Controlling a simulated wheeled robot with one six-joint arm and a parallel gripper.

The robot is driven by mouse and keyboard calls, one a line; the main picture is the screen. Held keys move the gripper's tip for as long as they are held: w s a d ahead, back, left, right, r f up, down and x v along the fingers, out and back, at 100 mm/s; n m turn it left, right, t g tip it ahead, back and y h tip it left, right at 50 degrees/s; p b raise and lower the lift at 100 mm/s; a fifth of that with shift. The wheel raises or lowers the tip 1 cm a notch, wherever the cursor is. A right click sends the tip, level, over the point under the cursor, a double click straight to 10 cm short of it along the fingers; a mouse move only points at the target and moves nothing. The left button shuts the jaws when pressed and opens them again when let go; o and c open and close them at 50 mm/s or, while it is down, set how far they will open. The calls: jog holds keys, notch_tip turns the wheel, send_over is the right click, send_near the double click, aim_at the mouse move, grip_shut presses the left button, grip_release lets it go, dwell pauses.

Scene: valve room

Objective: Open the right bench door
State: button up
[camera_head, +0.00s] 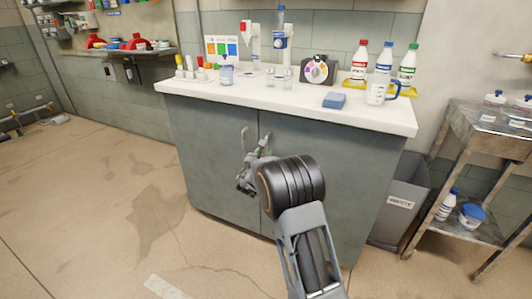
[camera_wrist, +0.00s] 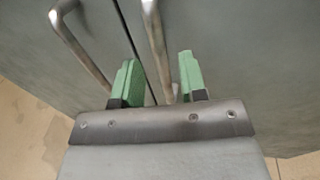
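The grey bench's right door (camera_head: 315,180) is shut, its edge level with the left door (camera_head: 215,150). Its metal bar handle (camera_head: 266,140) stands near the seam between the doors. In the wrist view the right handle (camera_wrist: 155,40) runs down between my two green fingertips. My gripper (camera_wrist: 160,78) is open around this handle, the fingers apart with some gap showing. The left door's handle (camera_wrist: 82,50) lies outside the left finger. In the head view my gripper (camera_head: 254,160) is at the handles, partly hidden by my arm.
Bottles (camera_head: 384,58), a measuring jug (camera_head: 378,90) and a blue sponge (camera_head: 334,100) stand on the white benchtop (camera_head: 290,98). A grey bin (camera_head: 400,205) and a metal trolley (camera_head: 490,140) stand close on the right. The floor (camera_head: 110,200) to the left is free.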

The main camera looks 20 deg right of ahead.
aim_at(266, 150)
jog(key=shift+x, duration=1.8)
jog(key=shift+c, duration=0.5)
grip_shut()
